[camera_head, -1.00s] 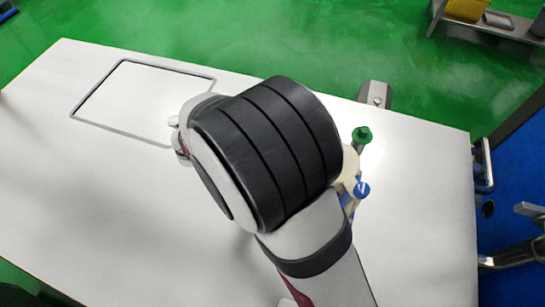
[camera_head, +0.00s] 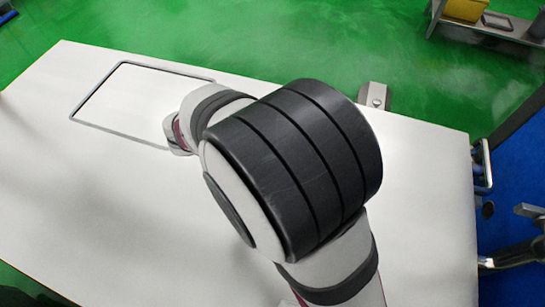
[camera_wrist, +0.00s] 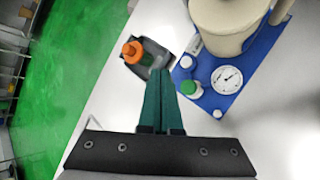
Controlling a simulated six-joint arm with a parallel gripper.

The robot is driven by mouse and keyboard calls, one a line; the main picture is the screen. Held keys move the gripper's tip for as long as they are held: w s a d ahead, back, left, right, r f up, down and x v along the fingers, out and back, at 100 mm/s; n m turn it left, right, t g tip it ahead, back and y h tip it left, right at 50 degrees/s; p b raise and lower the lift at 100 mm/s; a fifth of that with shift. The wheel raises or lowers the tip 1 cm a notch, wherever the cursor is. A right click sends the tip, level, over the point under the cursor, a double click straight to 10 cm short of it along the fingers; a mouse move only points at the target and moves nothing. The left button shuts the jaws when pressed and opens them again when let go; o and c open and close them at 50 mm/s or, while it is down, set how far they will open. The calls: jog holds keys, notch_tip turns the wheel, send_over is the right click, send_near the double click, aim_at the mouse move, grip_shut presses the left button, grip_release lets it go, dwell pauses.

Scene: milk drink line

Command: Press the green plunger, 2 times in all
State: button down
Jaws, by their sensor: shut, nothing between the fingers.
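In the wrist view, my gripper (camera_wrist: 161,76) has its teal fingers shut together with nothing between them. A small green cap (camera_wrist: 188,87) on a white body stands on a blue plate just right of the fingers, apart from them in the picture. I cannot tell for sure whether this is the green plunger. In the head view, my arm covers the spot where a green knob showed earlier, and my fingers are hidden too.
The blue plate (camera_wrist: 231,93) carries a round gauge (camera_wrist: 227,80) and a beige vessel (camera_wrist: 228,24). An orange knob (camera_wrist: 132,51) on a dark base stands left of the fingertips. The white table (camera_head: 120,195) has a grey-framed rectangle (camera_head: 76,112) and is largely clear at left.

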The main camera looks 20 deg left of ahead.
dwell(0.3)
jog(key=shift+f, duration=4.3)
jog(key=shift+f, duration=0.1)
jog(key=shift+f, duration=0.3)
jog(key=shift+f, duration=1.1)
jog(key=shift+r, duration=1.5)
jog(key=shift+r, duration=0.1)
jog(key=shift+r, duration=2.45)
